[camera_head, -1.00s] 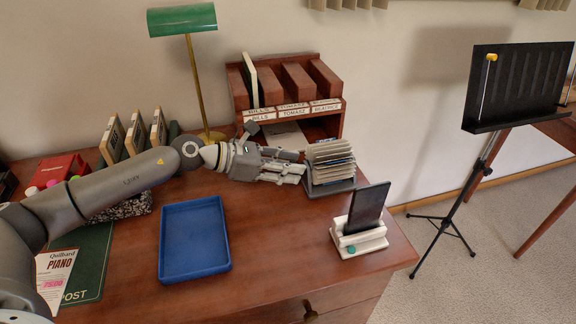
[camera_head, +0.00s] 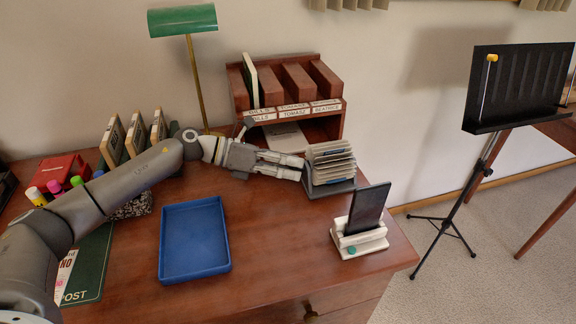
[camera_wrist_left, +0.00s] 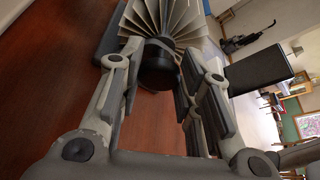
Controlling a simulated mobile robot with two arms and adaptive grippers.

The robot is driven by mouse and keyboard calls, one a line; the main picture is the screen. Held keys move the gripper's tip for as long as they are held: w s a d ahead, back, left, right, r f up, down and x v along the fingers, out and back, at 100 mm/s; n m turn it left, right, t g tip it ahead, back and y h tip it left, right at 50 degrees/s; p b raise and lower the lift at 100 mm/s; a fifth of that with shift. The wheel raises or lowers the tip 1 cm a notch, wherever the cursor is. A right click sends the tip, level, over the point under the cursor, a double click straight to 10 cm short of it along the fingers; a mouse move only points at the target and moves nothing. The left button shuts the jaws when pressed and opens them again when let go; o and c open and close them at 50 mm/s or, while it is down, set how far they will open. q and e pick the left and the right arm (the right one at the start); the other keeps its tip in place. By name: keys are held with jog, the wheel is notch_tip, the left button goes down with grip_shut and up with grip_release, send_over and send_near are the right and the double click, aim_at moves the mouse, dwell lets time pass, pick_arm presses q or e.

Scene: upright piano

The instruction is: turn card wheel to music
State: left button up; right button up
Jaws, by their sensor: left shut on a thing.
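The card wheel (camera_head: 330,160) stands on the desk, its cream cards fanned out above a dark base. It also shows in the left wrist view (camera_wrist_left: 166,22), with a round black knob (camera_wrist_left: 158,66) at its near side. My left gripper (camera_head: 302,168) reaches in from the left and touches the wheel's left side. In the left wrist view its two fingers (camera_wrist_left: 156,72) are on either side of the knob and closed on it. My right gripper is not in view.
A wooden sorter (camera_head: 292,98) with labelled slots stands behind the wheel. A phone (camera_head: 369,208) in a white stand (camera_head: 358,240) is at front right. A blue tray (camera_head: 194,268) lies in front of my arm. A green lamp (camera_head: 182,20) stands behind it. A music stand (camera_head: 478,150) is off the desk.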

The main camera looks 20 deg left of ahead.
pick_arm(q)
jog(key=shift+n, duration=0.4)
dwell(0.3)
jog(key=o, duration=1)
jog(key=shift+a, duration=0.1)
jog(key=v, duration=1.2)
jog(key=shift+w+a+f, duration=0.1)
jog(key=shift+w, duration=0.15)
